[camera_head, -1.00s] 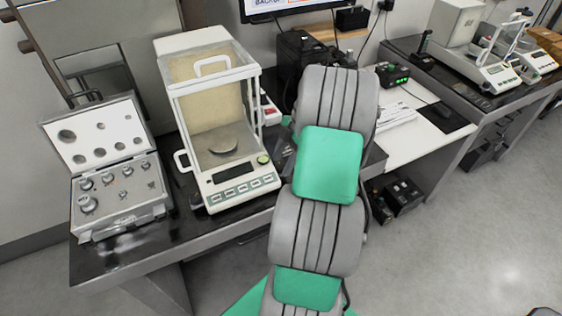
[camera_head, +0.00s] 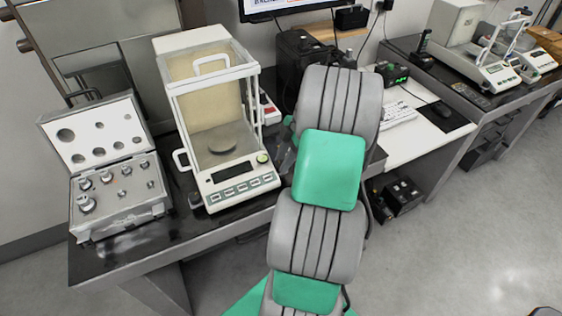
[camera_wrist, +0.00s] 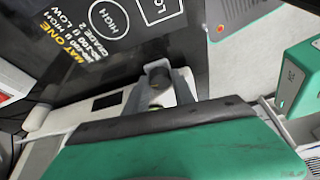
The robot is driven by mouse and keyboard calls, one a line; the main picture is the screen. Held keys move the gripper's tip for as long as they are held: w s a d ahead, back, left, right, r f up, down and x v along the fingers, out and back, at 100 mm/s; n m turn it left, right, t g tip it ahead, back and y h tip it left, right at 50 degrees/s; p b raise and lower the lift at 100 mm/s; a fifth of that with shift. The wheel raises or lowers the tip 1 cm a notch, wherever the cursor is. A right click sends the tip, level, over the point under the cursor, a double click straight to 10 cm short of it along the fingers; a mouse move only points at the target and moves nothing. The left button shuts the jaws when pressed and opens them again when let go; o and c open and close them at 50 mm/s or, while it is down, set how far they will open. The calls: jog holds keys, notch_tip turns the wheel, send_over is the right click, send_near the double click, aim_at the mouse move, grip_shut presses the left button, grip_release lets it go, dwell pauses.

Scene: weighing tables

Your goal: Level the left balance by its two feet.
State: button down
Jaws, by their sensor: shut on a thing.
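The left balance (camera_head: 238,180) is a white draft-shield balance with a round pan (camera_head: 222,144) on the dark table at left. A small green spot, seemingly its level bubble (camera_head: 262,158), shows at the front panel's right; the bubble's exact position is too small to read. A dark foot (camera_head: 195,200) shows under its front left corner. In the wrist view my gripper (camera_wrist: 158,88) has its grey fingers closed around a dark round knob, seemingly the right foot (camera_wrist: 158,72), beside the white balance body (camera_wrist: 88,112). In the head view my arm hides that foot.
An open weight case (camera_head: 118,205) stands left of the balance. A black box (camera_head: 305,55) stands behind. A lower white desk with a keyboard (camera_head: 398,117) lies to the right, and another balance (camera_head: 490,70) stands farther right.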

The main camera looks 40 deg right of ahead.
jog(key=c, duration=1.2)
grip_release()
jog(key=shift+w, duration=0.25)
jog(key=shift+o, duration=0.7)
jog(key=shift+s, duration=0.1)
jog(key=shift+d+r, duration=0.1)
jog(key=p+v, duration=0.1)
jog(key=v, duration=0.6)
jog(key=shift+r, duration=0.3)
